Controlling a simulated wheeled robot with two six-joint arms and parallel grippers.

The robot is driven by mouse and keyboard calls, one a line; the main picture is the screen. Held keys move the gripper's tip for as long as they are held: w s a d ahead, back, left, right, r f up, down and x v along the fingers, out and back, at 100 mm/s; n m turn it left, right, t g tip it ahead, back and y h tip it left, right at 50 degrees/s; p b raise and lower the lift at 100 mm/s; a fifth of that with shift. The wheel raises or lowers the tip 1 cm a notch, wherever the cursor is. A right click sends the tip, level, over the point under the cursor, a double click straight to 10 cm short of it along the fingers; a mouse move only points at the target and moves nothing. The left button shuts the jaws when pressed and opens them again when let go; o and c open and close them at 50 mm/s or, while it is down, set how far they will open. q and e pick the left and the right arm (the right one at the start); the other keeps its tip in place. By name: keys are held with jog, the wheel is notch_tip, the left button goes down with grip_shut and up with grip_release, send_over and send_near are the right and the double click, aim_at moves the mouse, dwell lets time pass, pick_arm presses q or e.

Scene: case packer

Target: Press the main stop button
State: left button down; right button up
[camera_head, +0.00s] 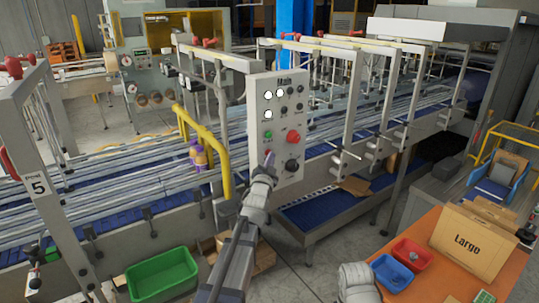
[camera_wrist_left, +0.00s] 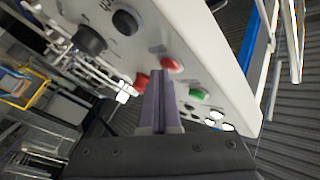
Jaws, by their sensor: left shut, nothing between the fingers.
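A pale control panel (camera_head: 262,91) marked "Main" stands on a post in the middle of the head view. A red mushroom button (camera_head: 293,137) sits on its right half; it also shows in the left wrist view (camera_wrist_left: 140,82). A flatter red button (camera_wrist_left: 172,63) and a green button (camera_wrist_left: 199,94) show just beyond the fingertips in the wrist view. My left gripper (camera_head: 269,158) is shut and empty, pointing at the panel's lower left part. Its fingertips (camera_wrist_left: 161,73) appear between the two red buttons; I cannot tell whether they touch anything.
A black knob (camera_head: 291,166) sits below the mushroom button, and white lamps (camera_head: 268,114) sit higher up. A yellow rail (camera_head: 221,155) stands close left of the panel. Conveyor lines run behind.

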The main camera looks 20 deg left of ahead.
dwell(0.3)
pick_arm(q)
jog(key=shift+s+d, duration=0.55)
jog(key=shift+d, duration=0.15)
jog(key=s+d, duration=0.1)
jog(key=d, duration=0.1)
jog(key=s+d, duration=0.2)
dwell(0.5)
dwell(0.6)
